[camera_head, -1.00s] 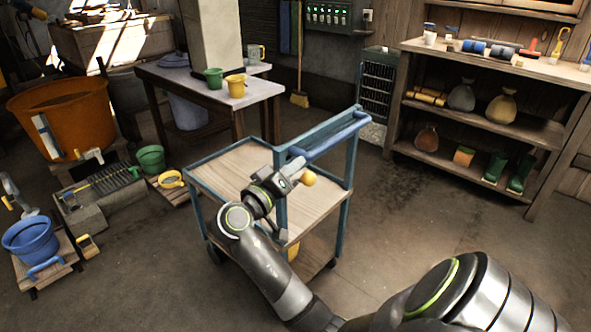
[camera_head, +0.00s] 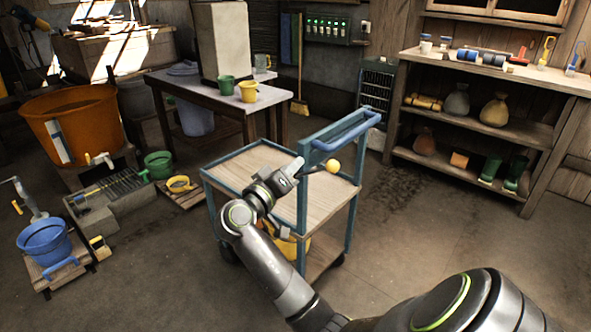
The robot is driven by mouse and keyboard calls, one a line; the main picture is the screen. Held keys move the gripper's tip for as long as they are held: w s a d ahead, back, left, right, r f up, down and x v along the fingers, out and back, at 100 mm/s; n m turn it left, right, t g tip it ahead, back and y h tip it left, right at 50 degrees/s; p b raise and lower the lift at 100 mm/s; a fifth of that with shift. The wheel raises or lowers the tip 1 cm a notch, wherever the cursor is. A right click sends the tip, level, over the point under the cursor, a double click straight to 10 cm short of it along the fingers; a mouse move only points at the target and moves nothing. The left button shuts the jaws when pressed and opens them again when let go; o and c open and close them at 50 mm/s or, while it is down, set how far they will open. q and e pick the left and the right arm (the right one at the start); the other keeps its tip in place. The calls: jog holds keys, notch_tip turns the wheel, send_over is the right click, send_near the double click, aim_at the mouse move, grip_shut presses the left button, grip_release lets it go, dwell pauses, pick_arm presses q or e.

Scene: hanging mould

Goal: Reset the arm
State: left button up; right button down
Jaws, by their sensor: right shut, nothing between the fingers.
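My right arm reaches up from the bottom right, and its gripper (camera_head: 292,168) is over the blue-framed cart (camera_head: 258,160). The gripper is shut and empty. A yellow ball-shaped knob (camera_head: 333,166) on a short dark rod shows just right of the fingertips, apart from them. I cannot tell what the rod is fixed to. My wrist and forearm hide part of the cart's wooden top and lower shelf. My left gripper is not in view.
The cart's blue handle (camera_head: 347,130) rises at its right side. A table with a green mug (camera_head: 225,85) and yellow mug (camera_head: 248,91) stands behind. A blue bucket (camera_head: 44,241) is at left, and a loaded shelf (camera_head: 470,130) at right. Bare floor lies between cart and shelf.

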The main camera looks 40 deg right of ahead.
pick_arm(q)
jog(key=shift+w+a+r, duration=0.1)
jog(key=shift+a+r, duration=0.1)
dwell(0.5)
